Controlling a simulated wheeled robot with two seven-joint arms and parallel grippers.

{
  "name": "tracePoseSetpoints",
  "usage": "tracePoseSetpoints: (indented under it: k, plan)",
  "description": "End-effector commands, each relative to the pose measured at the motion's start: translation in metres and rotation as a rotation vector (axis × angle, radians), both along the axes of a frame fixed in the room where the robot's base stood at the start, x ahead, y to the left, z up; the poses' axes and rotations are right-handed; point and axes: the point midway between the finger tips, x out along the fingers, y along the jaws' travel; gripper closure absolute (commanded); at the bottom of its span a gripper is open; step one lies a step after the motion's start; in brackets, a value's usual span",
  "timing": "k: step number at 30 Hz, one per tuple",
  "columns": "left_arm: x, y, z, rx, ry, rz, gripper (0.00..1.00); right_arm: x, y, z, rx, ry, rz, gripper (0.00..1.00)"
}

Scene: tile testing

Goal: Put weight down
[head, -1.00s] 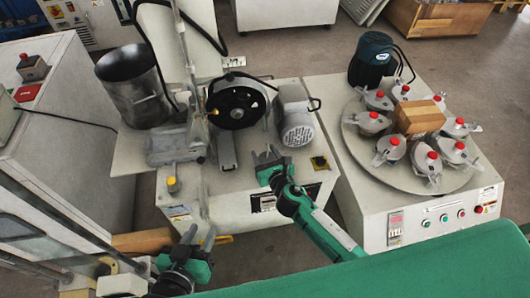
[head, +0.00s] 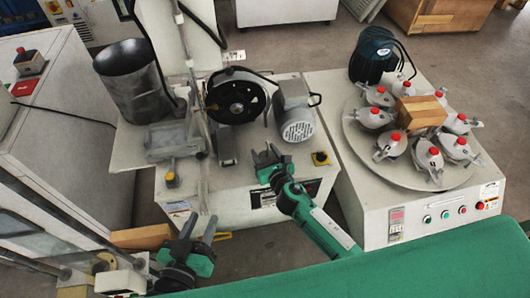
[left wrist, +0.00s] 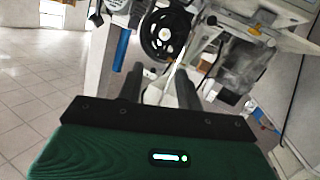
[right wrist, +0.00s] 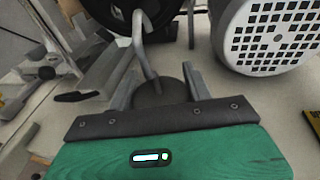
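In the right wrist view a dark round piece (right wrist: 158,93) with a bent metal rod rising from it sits between my fingers; it looks like the weight. My right gripper (right wrist: 158,86) is open around it, with clear gaps to both fingers; I cannot tell whether anything touches. In the head view the right gripper (head: 268,160) is at the machine's front, below the motor, and the weight cannot be made out. My left gripper (head: 198,228) is open and empty at the machine's front left corner. Its spread fingers (left wrist: 158,85) also show in the left wrist view.
The machine carries a black wheel (head: 237,104), a motor (head: 293,110) and a metal cup (head: 133,80). To the right, a round plate (head: 362,150) holds several red-knobbed clamps around a wooden block (head: 421,112). A green surface (head: 420,255) lies in front.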

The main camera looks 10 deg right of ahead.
Motion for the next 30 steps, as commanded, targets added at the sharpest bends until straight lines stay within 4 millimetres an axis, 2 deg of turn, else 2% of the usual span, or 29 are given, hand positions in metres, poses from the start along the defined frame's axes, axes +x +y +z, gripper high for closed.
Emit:
tracePoseSetpoints:
  k: [1, 3, 16, 21, 30]
  plan:
    - [0.001, 0.000, 0.001, 0.000, -0.003, 0.000, 0.64, 0.000, 0.000, 0.000, 0.000, 0.000, 0.000, 0.40]
    - [0.001, 0.000, 0.001, 0.000, -0.003, 0.000, 0.64, 0.000, 0.000, 0.000, 0.000, 0.000, 0.000, 0.28]
    - [-0.002, -0.002, -0.002, 0.008, 0.032, -0.009, 0.64, 0.000, 0.000, 0.004, 0.000, 0.000, 0.000, 0.28]
    - [-0.012, -0.003, -0.015, 0.036, 0.119, -0.025, 0.64, -0.031, -0.006, 0.008, -0.001, 0.003, 0.000, 0.28]
    - [-0.011, 0.005, -0.019, 0.077, 0.175, -0.023, 0.64, -0.088, -0.017, 0.016, 0.000, 0.002, 0.000, 0.28]
